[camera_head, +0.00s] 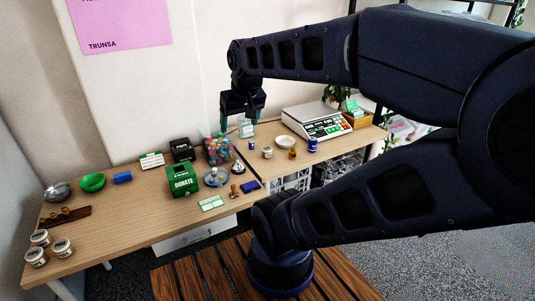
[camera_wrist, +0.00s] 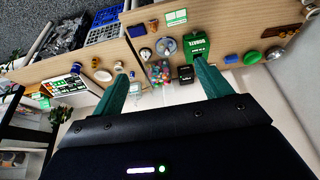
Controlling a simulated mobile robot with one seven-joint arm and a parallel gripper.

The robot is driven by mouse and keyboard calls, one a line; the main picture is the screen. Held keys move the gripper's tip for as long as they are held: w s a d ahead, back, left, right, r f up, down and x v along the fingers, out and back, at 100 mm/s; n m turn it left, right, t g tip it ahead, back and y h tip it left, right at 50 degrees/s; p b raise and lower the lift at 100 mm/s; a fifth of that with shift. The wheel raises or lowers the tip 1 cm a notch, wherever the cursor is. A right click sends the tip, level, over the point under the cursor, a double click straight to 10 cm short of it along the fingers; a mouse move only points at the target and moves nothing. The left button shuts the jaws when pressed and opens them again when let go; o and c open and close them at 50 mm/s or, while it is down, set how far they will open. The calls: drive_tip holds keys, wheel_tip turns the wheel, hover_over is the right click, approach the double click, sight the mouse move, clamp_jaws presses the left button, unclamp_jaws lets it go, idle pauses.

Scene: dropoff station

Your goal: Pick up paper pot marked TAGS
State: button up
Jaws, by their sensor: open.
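Three pale paper pots with dark-printed labels stand close together at the near left corner of the long wooden table: a rear pot (camera_head: 40,237), a front left pot (camera_head: 36,256) and a front right pot (camera_head: 62,247). Their label words are too small to read, so I cannot tell which says TAGS. A smaller pale pot (camera_head: 267,152) stands on the right-hand table. My gripper (camera_head: 242,115) is above the back of the tables, far from the three pots. In the wrist view its two green fingers (camera_wrist: 163,90) are spread apart with nothing held between them.
A green DONATE box (camera_head: 182,180), a jar of coloured items (camera_head: 217,150) and a black box (camera_head: 182,150) crowd the middle. A brown rack (camera_head: 64,217) lies behind the three pots. A scale (camera_head: 316,122) stands at right. Bare wood (camera_head: 125,220) lies right of the pots.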

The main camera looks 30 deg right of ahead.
drive_tip(key=n+g+h, duration=0.3)
drive_tip(key=n, duration=1.9)
hover_over(267, 148)
drive_tip(key=s+a, duration=0.1)
drive_tip(key=a, duration=0.1)
drive_tip(key=f, duration=3.4)
drive_tip(key=shift+s+a+f, duration=0.1)
drive_tip(key=shift+a+f, duration=0.1)
drive_tip(key=shift+f, duration=0.1)
drive_tip(key=shift+s+x, duration=0.2)
drive_tip(key=shift+x, duration=5.4)
drive_tip(key=shift+n, duration=0.3)
drive_tip(key=c, duration=1.2)
